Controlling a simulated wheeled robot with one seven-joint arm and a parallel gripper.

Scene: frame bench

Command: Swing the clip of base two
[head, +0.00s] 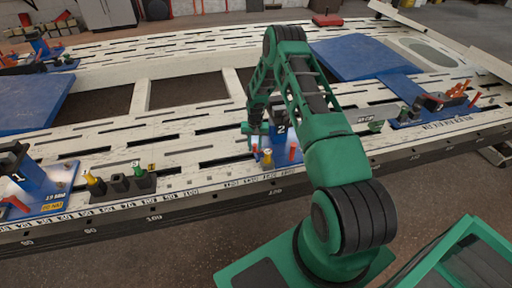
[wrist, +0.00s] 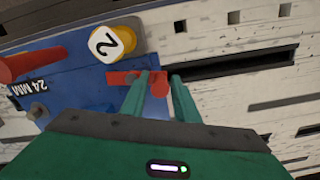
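Base two is a blue block (head: 269,141) marked 2, standing on the slotted bench near its front edge. In the wrist view its blue plate (wrist: 85,85) carries a 24 MM label and a yellow knob (wrist: 110,42) with a 2 on its white top. In the head view my arm partly hides the base and clip.
A red handle (wrist: 35,62) stands on the same plate. Base one (head: 55,190) is at the left, beside a dark holder (head: 120,186) with yellow and green knobs. Another blue base (head: 430,112) with red levers is at the right. A dark slot (wrist: 235,65) runs beside the clip.

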